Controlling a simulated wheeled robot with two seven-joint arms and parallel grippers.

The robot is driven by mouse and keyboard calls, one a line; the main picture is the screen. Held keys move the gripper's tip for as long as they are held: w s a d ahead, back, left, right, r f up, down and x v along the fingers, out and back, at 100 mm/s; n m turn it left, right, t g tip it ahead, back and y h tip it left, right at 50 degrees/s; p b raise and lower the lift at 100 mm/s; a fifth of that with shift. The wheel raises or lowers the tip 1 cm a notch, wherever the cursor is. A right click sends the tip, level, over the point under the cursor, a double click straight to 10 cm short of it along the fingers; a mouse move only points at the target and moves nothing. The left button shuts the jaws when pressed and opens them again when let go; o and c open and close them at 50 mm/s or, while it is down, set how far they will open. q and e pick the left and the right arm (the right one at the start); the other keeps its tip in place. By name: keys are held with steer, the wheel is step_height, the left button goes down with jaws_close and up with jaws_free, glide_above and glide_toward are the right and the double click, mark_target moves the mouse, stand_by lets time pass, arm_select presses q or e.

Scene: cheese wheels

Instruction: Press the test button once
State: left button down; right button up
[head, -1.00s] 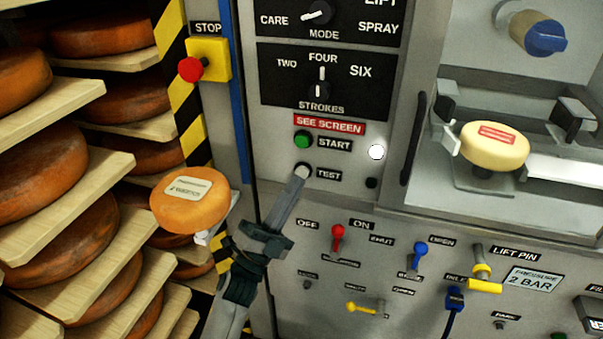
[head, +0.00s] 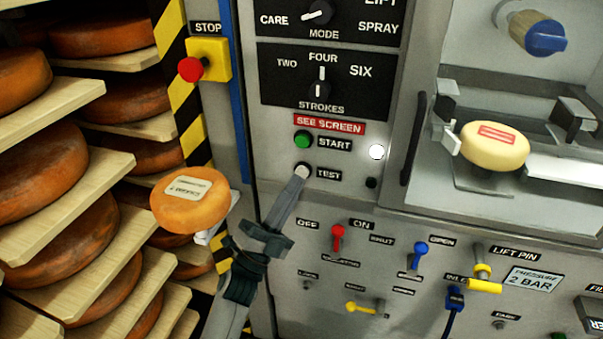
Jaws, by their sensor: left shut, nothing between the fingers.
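The test button (head: 303,170) is a small pale round button on the grey machine panel, left of the TEST label (head: 328,175). My left gripper (head: 299,178) is shut and empty. Its tip is at the button's lower edge and overlaps it in the picture; I cannot tell whether it touches or presses it. The green start button (head: 303,140) sits just above, beside the START label. My right gripper is not in view.
A red stop button (head: 191,69) on a yellow box is at upper left. Shelves with orange cheese wheels (head: 42,154) fill the left. Red (head: 338,232) and blue (head: 420,250) levers stick out below. A pale cheese (head: 494,147) sits in the machine at right.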

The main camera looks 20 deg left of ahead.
arm_select(q)
steer(key=shift+w, duration=0.75)
stand_by(0.8)
steer(key=shift+s, duration=0.85)
steer(key=shift+s, duration=0.1)
steer(key=s+p, duration=0.1)
steer(key=s, duration=0.3)
steer(key=shift+s+a, duration=0.1)
steer(key=shift+s, duration=0.3)
stand_by(0.9)
